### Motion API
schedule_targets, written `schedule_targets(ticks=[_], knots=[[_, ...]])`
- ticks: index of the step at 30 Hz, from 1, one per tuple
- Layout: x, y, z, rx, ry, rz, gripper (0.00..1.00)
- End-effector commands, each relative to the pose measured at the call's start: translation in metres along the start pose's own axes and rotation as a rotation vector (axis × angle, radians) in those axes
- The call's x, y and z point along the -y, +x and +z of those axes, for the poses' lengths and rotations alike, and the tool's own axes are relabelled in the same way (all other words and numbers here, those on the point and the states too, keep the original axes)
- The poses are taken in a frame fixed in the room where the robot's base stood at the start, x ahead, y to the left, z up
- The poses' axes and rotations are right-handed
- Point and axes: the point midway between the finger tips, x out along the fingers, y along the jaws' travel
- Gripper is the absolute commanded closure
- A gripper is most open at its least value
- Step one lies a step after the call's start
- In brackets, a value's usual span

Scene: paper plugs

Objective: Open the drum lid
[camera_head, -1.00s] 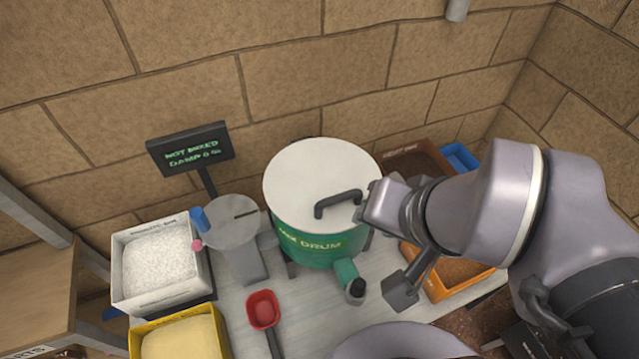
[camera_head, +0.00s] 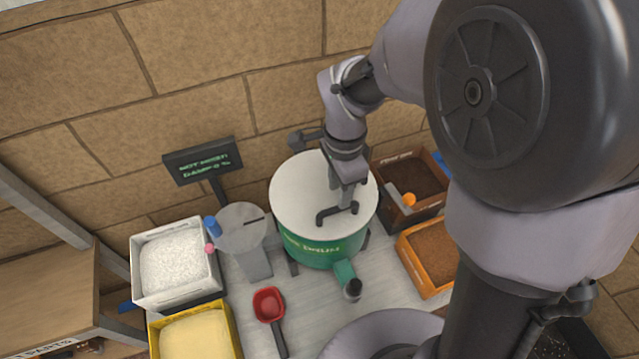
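The green drum (camera_head: 308,250) stands on the table in the middle of the head view. Its round white lid (camera_head: 290,197) is on top. A dark bent handle (camera_head: 328,214) sits on the front part of the lid. My gripper (camera_head: 346,202) points down over the lid at the right part of the handle and covers some of it. The fingertips are small and partly hidden, so I cannot tell if they are touching the handle or closed around it.
A white bin (camera_head: 140,272), a yellow bin (camera_head: 237,335) and a red scoop (camera_head: 268,304) are left of the drum. A brown bin (camera_head: 392,222) and an orange bin (camera_head: 428,291) are right. A dark sign (camera_head: 203,160) stands behind, near the brick wall.

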Motion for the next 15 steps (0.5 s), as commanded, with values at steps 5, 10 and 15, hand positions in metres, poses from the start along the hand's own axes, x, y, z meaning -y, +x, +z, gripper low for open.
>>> schedule_targets(ticks=[5, 10, 15], knots=[[0.0000, 0.0207, 0.0000, 0.000, 0.000, -0.001, 0.65], [0.0000, 0.0182, -0.0001, 0.000, 0.000, -0.001, 0.65], [0.0000, 0.0224, -0.0001, 0.000, 0.000, -0.001, 0.65]])
